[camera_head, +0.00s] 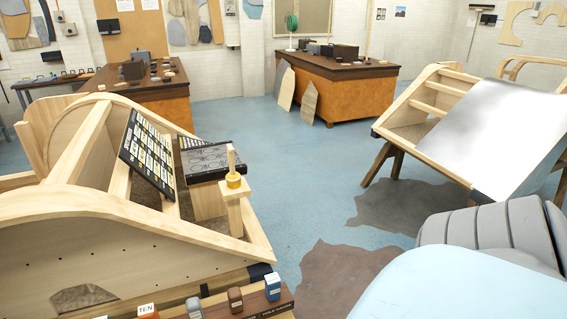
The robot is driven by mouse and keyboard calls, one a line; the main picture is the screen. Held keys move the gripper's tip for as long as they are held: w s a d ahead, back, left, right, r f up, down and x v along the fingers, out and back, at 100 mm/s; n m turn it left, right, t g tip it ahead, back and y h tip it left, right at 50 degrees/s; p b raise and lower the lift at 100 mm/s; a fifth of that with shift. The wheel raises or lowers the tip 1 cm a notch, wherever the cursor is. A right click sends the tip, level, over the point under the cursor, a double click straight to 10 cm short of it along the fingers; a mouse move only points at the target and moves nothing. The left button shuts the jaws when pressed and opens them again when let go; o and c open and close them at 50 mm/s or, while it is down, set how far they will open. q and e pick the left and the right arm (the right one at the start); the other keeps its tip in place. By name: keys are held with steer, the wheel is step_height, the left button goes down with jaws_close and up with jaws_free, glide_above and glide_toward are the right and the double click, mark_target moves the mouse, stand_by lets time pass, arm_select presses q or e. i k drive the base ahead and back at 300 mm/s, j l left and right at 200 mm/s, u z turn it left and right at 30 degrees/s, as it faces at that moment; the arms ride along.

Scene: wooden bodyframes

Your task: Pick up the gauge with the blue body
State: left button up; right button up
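A small blue block-shaped item (272,288) with a pale front stands at the right end of a dark wooden strip (262,308) at the bottom of the head view. It is the only clearly blue-bodied item in that row, but it is too small to tell for sure that it is a gauge. To its left stand a brown item (235,299), a grey item (194,308) and an orange and white item (148,311) marked "TEN". The bottom of the row is cut off by the picture edge. Neither of my grippers shows.
Another frame with a shiny sheet (485,125) stands right. Brown workbenches (335,88) stand behind. Blue floor (290,140) lies open between.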

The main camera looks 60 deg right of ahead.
mark_target(272, 281)
steer(key=l, duration=1)
steer(key=k+l, duration=0.1)
steer(key=l, duration=0.85)
